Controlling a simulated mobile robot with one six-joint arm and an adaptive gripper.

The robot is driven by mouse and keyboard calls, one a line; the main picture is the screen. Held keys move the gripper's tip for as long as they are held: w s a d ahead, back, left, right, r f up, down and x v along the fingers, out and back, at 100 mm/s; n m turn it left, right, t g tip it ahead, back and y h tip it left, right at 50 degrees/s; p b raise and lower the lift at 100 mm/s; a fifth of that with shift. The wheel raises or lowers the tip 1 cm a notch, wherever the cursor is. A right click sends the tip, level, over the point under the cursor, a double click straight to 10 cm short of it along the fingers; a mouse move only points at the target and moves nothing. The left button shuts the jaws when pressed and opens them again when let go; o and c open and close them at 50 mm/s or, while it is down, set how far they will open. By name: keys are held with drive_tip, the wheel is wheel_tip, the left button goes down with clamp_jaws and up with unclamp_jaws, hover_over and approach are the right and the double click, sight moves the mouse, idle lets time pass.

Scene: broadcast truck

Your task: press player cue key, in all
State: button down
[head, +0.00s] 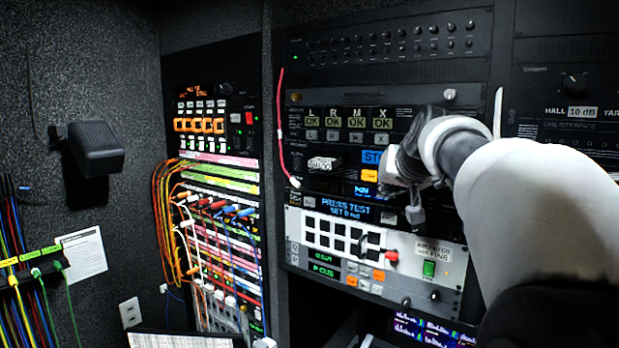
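To the right of that display is a small block of grey and orange keys (364,277). The lettering on these keys is too small to read, so I cannot tell which is the player cue key. My gripper (415,214) hangs in front of the rack, above and right of these keys. It appears apart from them. Its fingers are small and partly hidden, so their opening is unclear.
A red knob (392,255) sticks out right of the key grid. A blue display reads "PRESS TEST" (345,205). Cables (165,215) hang on the left rack. A lit screen (430,329) is low at right.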

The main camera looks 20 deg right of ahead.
drive_tip(key=shift+d, duration=0.15)
idle(0.3)
drive_tip(key=shift+s+a, duration=0.35)
drive_tip(key=shift+a, duration=0.3)
drive_tip(key=shift+s+a+b, duration=0.35)
drive_tip(key=shift+s+a, duration=0.05)
drive_tip(key=shift+a, duration=0.3)
drive_tip(key=shift+s+a+b, duration=0.3)
drive_tip(key=shift+s+a, duration=0.15)
drive_tip(key=shift+a, duration=0.3)
drive_tip(key=shift+s+a+b, duration=0.35)
drive_tip(key=shift+s+a, duration=0.05)
drive_tip(key=shift+a, duration=0.3)
